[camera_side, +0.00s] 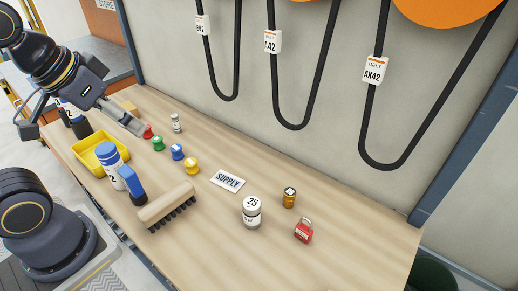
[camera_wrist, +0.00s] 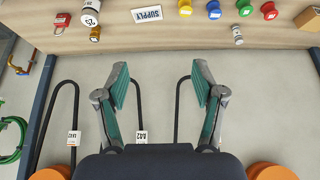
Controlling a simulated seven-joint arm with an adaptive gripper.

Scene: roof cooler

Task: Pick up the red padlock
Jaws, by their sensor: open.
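The red padlock (camera_side: 303,231) sits on the wooden bench near its right front, beside a white jar marked 25. It also shows in the wrist view (camera_wrist: 62,20) at the upper left, near the bench edge. My gripper (camera_side: 139,129) is over the far left part of the bench in the side view, well away from the padlock. In the wrist view my gripper (camera_wrist: 158,68) has its two green-padded fingers spread wide with nothing between them.
Several coloured knobs, a brush (camera_side: 167,205), a blue-capped bottle (camera_side: 110,160) and a yellow tray (camera_side: 85,160) are to the left. Belts (camera_side: 278,95) hang on the wall behind.

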